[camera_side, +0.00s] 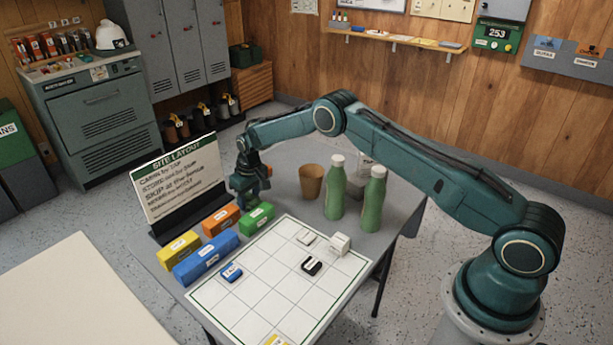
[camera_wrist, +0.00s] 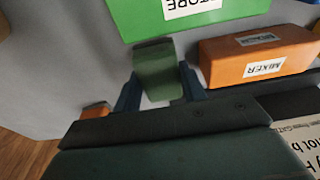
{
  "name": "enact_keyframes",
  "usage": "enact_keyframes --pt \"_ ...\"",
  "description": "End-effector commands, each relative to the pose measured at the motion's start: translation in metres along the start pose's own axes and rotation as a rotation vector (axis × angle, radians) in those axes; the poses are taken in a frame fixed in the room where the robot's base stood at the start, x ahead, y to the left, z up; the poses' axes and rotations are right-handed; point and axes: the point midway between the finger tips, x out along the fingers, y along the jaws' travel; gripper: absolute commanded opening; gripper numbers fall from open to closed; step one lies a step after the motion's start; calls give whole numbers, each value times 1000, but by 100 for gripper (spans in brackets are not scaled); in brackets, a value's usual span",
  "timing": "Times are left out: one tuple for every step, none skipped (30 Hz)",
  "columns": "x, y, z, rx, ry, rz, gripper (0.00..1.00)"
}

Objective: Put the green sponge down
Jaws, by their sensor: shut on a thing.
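My gripper (camera_side: 246,200) points down beside the sign board in the side view, at the back left of the grey table. In the wrist view its two blue fingers (camera_wrist: 158,88) are shut on the green sponge (camera_wrist: 155,68), a dull dark green block. The sponge is close to the bright green STORE block (camera_wrist: 190,14) and the orange MIXER block (camera_wrist: 262,56). I cannot tell whether it touches the table. In the side view the sponge cannot be made out against my dark gripper.
The STORE block (camera_side: 258,217), orange block (camera_side: 221,220), blue block (camera_side: 206,258) and yellow block (camera_side: 178,250) stand near the sign board (camera_side: 181,184). A white grid sheet (camera_side: 255,290) lies in front. A brown cup (camera_side: 311,183) and two green bottles (camera_side: 335,192) (camera_side: 373,203) stand right.

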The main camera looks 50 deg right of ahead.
Motion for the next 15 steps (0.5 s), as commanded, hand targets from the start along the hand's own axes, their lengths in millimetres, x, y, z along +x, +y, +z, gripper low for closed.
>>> enact_keyframes --pt "4 0 0 0 0 0 20" --pt "5 0 1 0 1 0 20" --pt "6 0 1 0 2 0 20" --pt "6 0 1 0 2 0 20" --pt "7 0 1 0 2 0 20" --pt "6 0 1 0 2 0 20" --pt "6 0 1 0 2 0 20" --pt "6 0 1 0 2 0 20" --pt "6 0 1 0 2 0 20" --pt "6 0 1 0 2 0 20" --pt "6 0 1 0 1 0 20" --pt "7 0 1 0 1 0 20" --pt "8 0 1 0 1 0 20" --pt "8 0 1 0 1 0 20" --pt "9 0 1 0 1 0 20"
